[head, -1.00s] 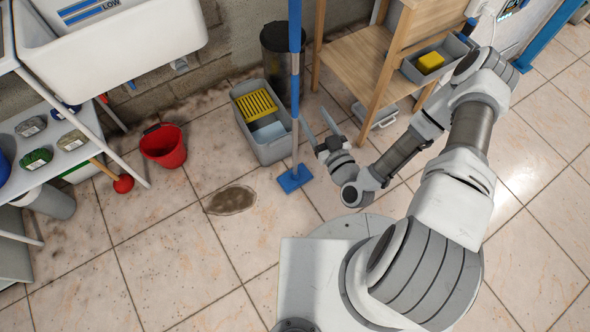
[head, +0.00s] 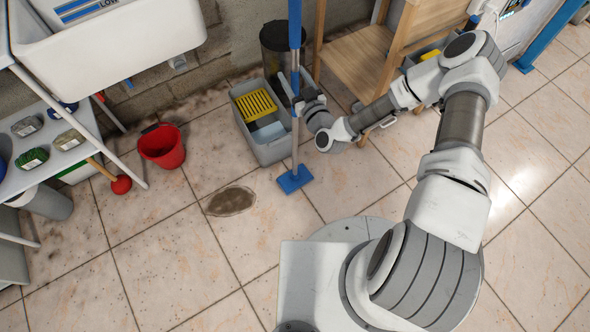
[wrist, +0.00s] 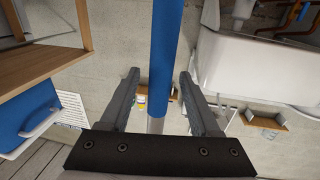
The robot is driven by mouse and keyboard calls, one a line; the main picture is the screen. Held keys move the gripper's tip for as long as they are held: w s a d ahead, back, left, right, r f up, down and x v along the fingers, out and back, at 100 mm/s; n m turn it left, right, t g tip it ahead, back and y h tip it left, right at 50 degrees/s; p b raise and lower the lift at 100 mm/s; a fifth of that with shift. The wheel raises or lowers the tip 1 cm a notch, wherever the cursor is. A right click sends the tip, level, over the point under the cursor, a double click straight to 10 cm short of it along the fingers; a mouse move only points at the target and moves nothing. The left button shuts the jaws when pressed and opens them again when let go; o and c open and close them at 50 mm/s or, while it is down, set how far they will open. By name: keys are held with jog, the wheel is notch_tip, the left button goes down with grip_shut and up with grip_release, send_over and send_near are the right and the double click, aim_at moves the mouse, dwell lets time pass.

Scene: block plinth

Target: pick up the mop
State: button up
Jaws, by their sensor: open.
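The mop (head: 295,122) stands upright in the head view, with a blue upper handle, a grey lower pole and a flat blue head (head: 294,179) on the tiled floor. My gripper (head: 297,92) is at the pole, near where the blue handle meets the grey part. In the wrist view, the mop's blue handle (wrist: 164,50) passes between the two fingers of my gripper (wrist: 160,88). The fingers are open, with a gap on each side of the pole.
A grey mop bucket with a yellow wringer (head: 256,104) stands just behind and left of the mop. A dark bin (head: 280,45) is behind it. A wooden shelf (head: 352,62) stands to the right. A red bucket (head: 162,146) and a brown stain (head: 230,201) lie left.

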jog(key=shift+x, duration=1.3)
grip_shut()
jog(key=shift+r, duration=0.1)
